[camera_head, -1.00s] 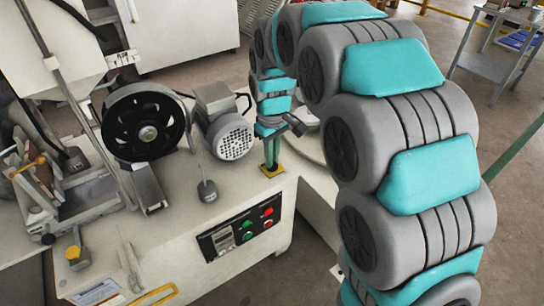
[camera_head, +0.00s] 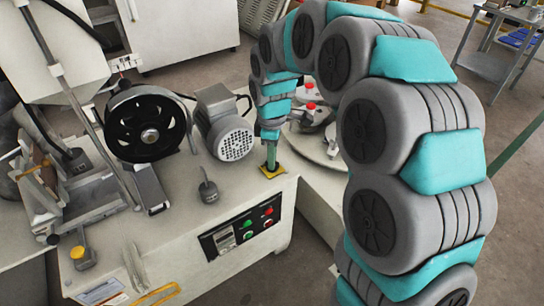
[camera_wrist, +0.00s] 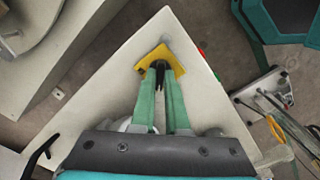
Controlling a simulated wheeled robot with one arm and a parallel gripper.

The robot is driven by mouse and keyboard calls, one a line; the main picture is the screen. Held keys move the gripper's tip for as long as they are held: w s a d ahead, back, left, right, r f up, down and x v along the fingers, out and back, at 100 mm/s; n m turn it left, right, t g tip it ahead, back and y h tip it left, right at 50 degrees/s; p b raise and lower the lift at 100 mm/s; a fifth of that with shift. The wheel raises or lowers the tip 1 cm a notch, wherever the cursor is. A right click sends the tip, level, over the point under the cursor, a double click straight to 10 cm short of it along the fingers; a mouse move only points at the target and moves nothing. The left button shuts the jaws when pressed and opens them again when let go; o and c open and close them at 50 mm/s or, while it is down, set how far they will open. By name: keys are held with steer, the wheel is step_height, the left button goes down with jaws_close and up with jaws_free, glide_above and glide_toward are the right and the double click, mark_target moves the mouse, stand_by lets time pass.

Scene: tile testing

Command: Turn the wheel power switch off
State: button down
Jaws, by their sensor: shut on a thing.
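The wheel power switch is a small dark lever (camera_wrist: 160,68) on a yellow plate (camera_wrist: 163,52) at the corner of the white machine top. The plate also shows in the head view (camera_head: 266,172), right of the grey motor. My gripper (camera_head: 271,166) points down onto it. In the wrist view, the two green fingers of my gripper (camera_wrist: 161,80) converge with their tips shut around the dark lever. The fingers hide most of the lever, so its setting cannot be read.
The grey motor (camera_head: 228,134) and black wheel (camera_head: 148,130) stand left of my gripper. A panel with red and green buttons (camera_head: 242,229) is on the front face. A round polishing table (camera_head: 318,148) lies behind my arm. A small grey knob (camera_head: 208,190) stands nearby.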

steer(key=shift+r, duration=0.1)
stand_by(0.3)
steer(key=c, duration=0.9)
jaws_free()
step_height(320, 180, up, 8)
steer(key=shift+f, duration=0.1)
steer(key=s+d+m, duration=0.5)
steer(key=s, duration=0.6)
steer(key=s+d+m+g+p, duration=0.1)
steer(key=s+d+m, duration=0.4)
steer(key=s, duration=0.6)
steer(key=s+d+m+p, duration=0.1)
steer(key=s+d+m, duration=0.4)
steer(key=s, duration=0.6)
steer(key=shift+d+f+m+g, duration=0.1)
steer(key=shift+f+m+g, duration=0.25)
steer(key=shift+m+g, duration=0.05)
